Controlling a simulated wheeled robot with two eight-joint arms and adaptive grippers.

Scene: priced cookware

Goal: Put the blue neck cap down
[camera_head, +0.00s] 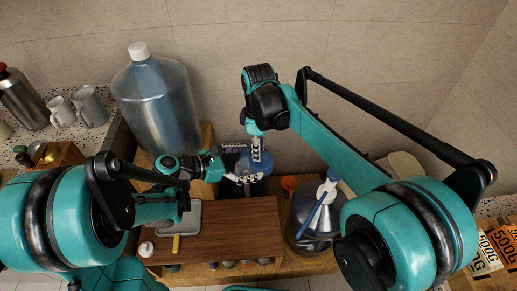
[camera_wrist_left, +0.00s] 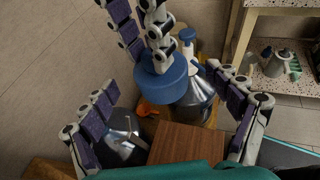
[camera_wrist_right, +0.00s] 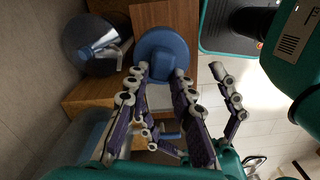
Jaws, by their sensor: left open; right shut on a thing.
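The blue neck cap (camera_wrist_left: 165,85) is a wide, round blue piece in the left wrist view. It also shows in the right wrist view (camera_wrist_right: 165,45), at the tips of my right gripper. In the head view, a blue shape (camera_head: 262,166) shows partly behind the grippers. My right gripper (camera_head: 256,155) points down and is shut on the cap; its fingers (camera_wrist_right: 160,72) meet the cap's raised middle. My left gripper (camera_head: 235,178) is open beside and below it, its fingers spread apart with the cap seen between them. Whether the cap touches anything underneath is hidden.
A brown wooden top (camera_head: 240,225) holds a grey tray (camera_head: 187,222) at its left. A large clear jug (camera_head: 158,105) with a white cap stands at back left. A blue-tinted bottle (camera_head: 312,225) with a pump top stands right. Mugs (camera_head: 90,106) occupy the left counter.

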